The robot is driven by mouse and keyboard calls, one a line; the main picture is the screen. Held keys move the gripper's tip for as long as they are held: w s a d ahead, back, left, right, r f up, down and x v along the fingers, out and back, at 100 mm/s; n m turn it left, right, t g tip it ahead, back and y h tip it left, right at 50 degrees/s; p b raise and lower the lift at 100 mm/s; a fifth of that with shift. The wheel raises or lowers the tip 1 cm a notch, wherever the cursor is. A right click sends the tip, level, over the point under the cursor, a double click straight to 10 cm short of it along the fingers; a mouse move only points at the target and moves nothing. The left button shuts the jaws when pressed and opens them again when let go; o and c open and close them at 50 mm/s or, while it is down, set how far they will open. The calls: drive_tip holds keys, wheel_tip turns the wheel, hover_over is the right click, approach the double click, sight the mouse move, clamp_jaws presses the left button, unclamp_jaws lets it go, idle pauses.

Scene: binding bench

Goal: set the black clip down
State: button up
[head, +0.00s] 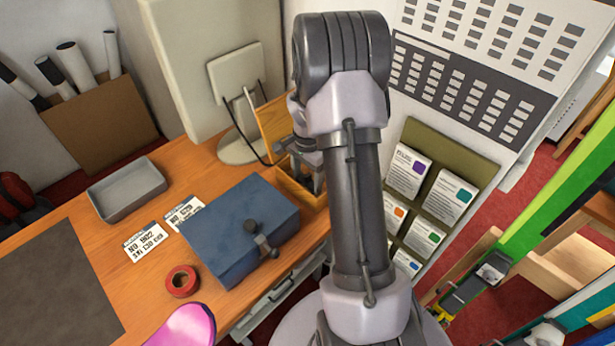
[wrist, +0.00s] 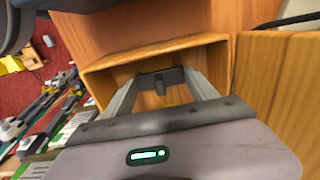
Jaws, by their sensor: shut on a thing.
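My gripper (wrist: 161,82) is shut on the black clip (wrist: 160,76), a small dark piece between the fingertips in the wrist view. I cannot tell whether the clip touches the box's floor. In the head view the wooden box (head: 275,120) stands at the right rear of the bench, partly behind my arm. There the clip is hidden and my gripper is mostly covered by the arm.
A blue box (head: 235,215) with a dark grey knobbed tool (head: 261,240) on it stands in front of the wooden box. A grey tray (head: 127,190), two printed labels (head: 146,242) and a red tape roll (head: 182,281) lie on the bench (head: 105,240). A card rack (head: 440,155) is at right.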

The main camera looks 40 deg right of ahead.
drive_tip(key=shift+f, duration=0.15)
drive_tip(key=o, duration=1.4)
drive_tip(key=shift+c, duration=0.2)
